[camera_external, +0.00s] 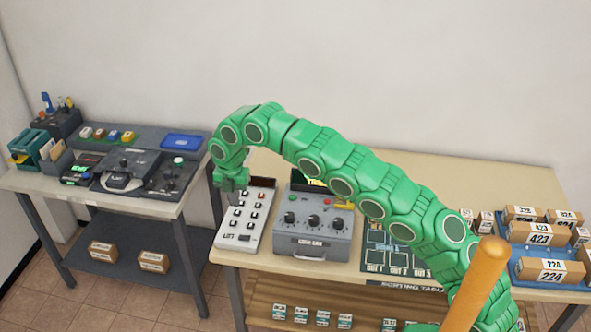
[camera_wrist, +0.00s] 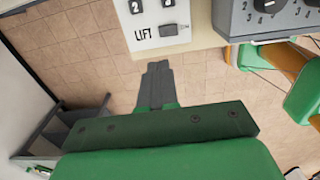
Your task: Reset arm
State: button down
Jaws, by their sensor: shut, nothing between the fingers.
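My green segmented arm (camera_external: 345,160) arches from the lower right up and over the right-hand table, with its end bent down at the left. My gripper (camera_wrist: 158,68) is shut and empty, its two dark grey fingers side by side in the wrist view. In the external view the gripper (camera_external: 231,185) hangs by the upper left edge of the white keypad panel (camera_external: 227,240). In the wrist view the panel (camera_wrist: 133,33), marked LIFT, lies just beyond the fingertips, and floor shows around the fingers. I cannot tell whether the fingers touch anything.
A grey control box (camera_external: 315,247) with knobs stands right of the panel. Blue trays of numbered parcels (camera_external: 540,234) are at the far right. A second table (camera_external: 150,205) with devices stands left, across a gap. An orange cylinder (camera_external: 480,280) is in the foreground.

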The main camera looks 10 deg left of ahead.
jog(key=w+d+r+m, duration=0.4)
jog(key=w+d+m, duration=0.15)
jog(key=d, duration=0.45)
jog(key=w+d+r+m, duration=0.4)
jog(key=w+d, duration=0.3)
jog(key=d, duration=0.3)
jog(key=w+d+r+m, duration=0.15)
jog(key=d+m, duration=0.25)
jog(key=d, duration=0.7)
jog(key=d+r+m, duration=0.3)
jog(key=d+m, duration=0.2)
jog(key=d, duration=0.6)
jog(key=s+d+m+g, duration=0.1)
jog(key=s+d+m, duration=0.45)
jog(key=d, duration=0.35)
jog(key=s+d+m, duration=0.4)
jog(key=s+d, duration=0.2)
jog(key=d, duration=0.2)
jog(key=s+d+f+m, duration=0.4)
jog(key=s+d, duration=0.2)
jog(key=s, duration=0.2)
jog(key=s+d+f+m+g, duration=0.1)
jog(key=s+d+f+m, duration=0.3)
jog(key=s, duration=0.5)
jog(key=shift+d+f, duration=0.3)
jog(key=shift+d, duration=0.75)
